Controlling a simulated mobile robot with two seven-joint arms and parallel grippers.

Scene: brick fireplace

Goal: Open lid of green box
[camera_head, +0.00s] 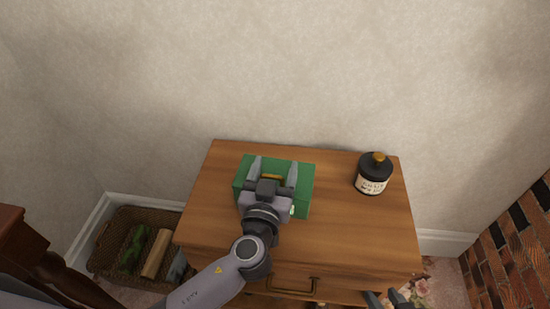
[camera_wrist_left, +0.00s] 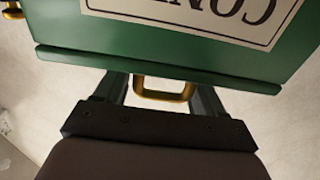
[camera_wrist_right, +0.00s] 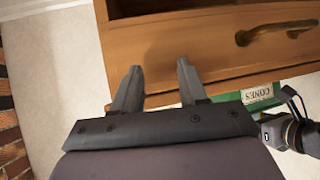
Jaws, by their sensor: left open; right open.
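The green box (camera_head: 304,180) stands on the wooden cabinet, in the left half of its top. My left gripper (camera_head: 273,163) is over the box and hides part of it. The left wrist view shows the green box (camera_wrist_left: 60,30) with a white label and a brass handle (camera_wrist_left: 164,95) on its lid. My left gripper (camera_wrist_left: 158,84) is open, its fingers on either side of the handle; I cannot tell whether they touch it. My right gripper (camera_wrist_right: 160,68) is open and empty, low by the cabinet's front. The green box (camera_wrist_right: 228,109) also shows beyond the cabinet edge there.
A black bottle (camera_head: 373,175) with a gold cap stands at the right of the cabinet top (camera_head: 350,230). The cabinet front has a drawer pull (camera_head: 292,287). A wicker basket (camera_head: 120,250) lies on the floor at left. A brick fireplace (camera_head: 510,240) is at right.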

